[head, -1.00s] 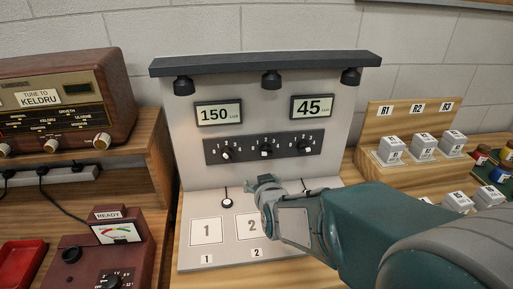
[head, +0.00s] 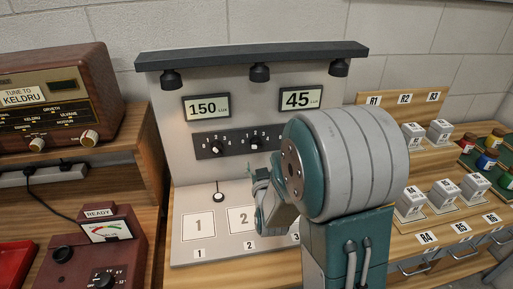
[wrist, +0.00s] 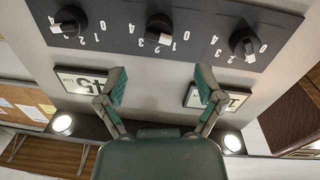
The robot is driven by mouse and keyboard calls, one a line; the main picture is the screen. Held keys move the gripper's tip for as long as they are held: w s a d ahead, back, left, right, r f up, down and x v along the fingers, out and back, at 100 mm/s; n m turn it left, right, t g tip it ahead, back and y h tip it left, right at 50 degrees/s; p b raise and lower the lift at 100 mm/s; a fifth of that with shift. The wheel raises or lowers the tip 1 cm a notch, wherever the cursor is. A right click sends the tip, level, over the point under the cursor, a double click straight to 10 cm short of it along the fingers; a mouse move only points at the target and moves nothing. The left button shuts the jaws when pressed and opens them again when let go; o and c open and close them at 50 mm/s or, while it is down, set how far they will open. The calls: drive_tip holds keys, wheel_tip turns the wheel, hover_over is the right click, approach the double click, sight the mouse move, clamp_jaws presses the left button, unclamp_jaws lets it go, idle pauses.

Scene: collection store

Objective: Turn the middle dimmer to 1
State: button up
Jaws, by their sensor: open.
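The middle dimmer (head: 255,143) is a small round knob on the black strip (head: 206,148) of the grey panel. In the wrist view, which is upside down, the middle dimmer (wrist: 159,27) has numbers 0 to 4 around it; its exact setting is hard to read. The left dimmer (head: 215,149) shows in the head view; my arm hides the right one there. All three show in the wrist view. My gripper (wrist: 161,82) is open and empty, its fingers apart below the middle dimmer in the picture, not touching it. In the head view, my gripper (head: 258,180) is below the strip.
Lamps hang from a dark bar (head: 250,55) above. A radio (head: 60,95) and a meter box (head: 95,245) stand left; labelled blocks (head: 440,131) stand right.

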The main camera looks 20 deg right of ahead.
sight(257, 148)
drive_tip(key=x, duration=0.7)
drive_tip(key=shift+w+d, duration=0.15)
drive_tip(key=shift+w, duration=0.2)
drive_tip(key=c, duration=1.1)
